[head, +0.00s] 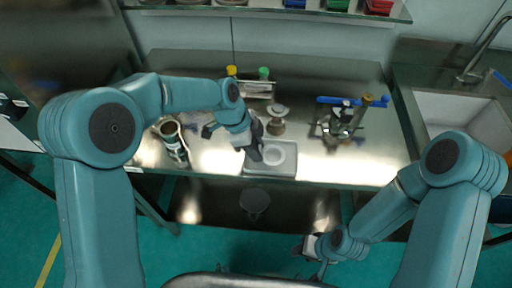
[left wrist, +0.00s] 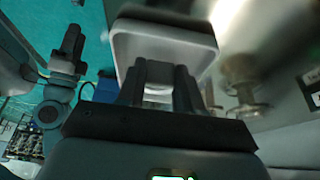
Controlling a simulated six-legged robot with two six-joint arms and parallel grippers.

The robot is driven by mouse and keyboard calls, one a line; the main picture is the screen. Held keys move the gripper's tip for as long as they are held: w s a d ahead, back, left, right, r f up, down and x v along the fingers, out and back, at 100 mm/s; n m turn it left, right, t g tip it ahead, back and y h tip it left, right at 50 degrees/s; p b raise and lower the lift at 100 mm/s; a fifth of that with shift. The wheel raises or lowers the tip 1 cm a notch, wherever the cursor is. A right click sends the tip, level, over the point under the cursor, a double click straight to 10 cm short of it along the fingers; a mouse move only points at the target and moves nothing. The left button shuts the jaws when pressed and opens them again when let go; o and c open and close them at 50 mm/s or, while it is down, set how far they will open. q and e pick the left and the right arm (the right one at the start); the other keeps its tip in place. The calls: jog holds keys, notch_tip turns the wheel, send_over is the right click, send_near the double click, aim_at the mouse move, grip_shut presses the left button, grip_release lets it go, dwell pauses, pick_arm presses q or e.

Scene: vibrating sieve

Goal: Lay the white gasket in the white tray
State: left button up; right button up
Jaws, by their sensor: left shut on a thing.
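The white tray (head: 290,172) lies near the front edge of the metal bench in the head view. Its rounded rim also shows in the left wrist view (left wrist: 125,45). The white gasket (head: 291,154) shows as a ring over the tray, beside my left fingertips. My left gripper (head: 258,154) points down at the tray's left part and is shut on the gasket. In the left wrist view, a pale piece sits between the two dark fingers (left wrist: 158,88). Whether the gasket touches the tray floor I cannot tell. My right gripper (head: 308,248) hangs low in front of the bench, its jaws unclear.
A round metal piece (head: 278,112) stands behind the tray. A metal device with blue bars (head: 340,122) is to the right. A dark-labelled can (head: 174,142) stands at the left, and yellow- and green-capped bottles (head: 263,73) at the back. A sink (head: 460,120) is far right.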

pick_arm(q)
jog(key=shift+f, duration=0.5)
jog(key=shift+f, duration=0.15)
jog(key=o, duration=1)
jog(key=shift+r, duration=0.35)
jog(key=b+v, duration=0.1)
jog(key=v, duration=1)
jog(key=shift+a+r, duration=0.25)
jog(key=shift+r, duration=0.05)
